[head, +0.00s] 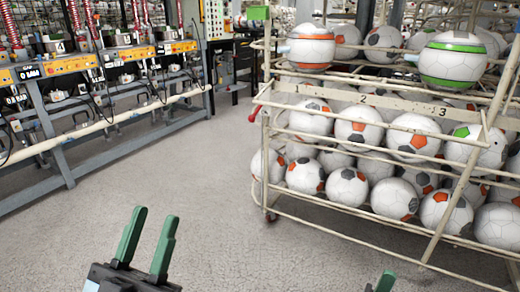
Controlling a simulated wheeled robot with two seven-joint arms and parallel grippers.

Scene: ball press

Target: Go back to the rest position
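My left gripper (147,242) is at the bottom of the head view, left of centre. Its two green fingers point up and stand apart, with nothing between them. My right gripper (385,281) shows only as a green fingertip and a bit of dark body at the bottom edge, right of centre. The rest of it is cut off by the frame, so its opening cannot be seen. Both grippers appear over the grey floor (225,225).
A cream metal rack (350,98) full of balls fills the right side. A row of press machines (75,75) stands at the left. The floor between them is clear.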

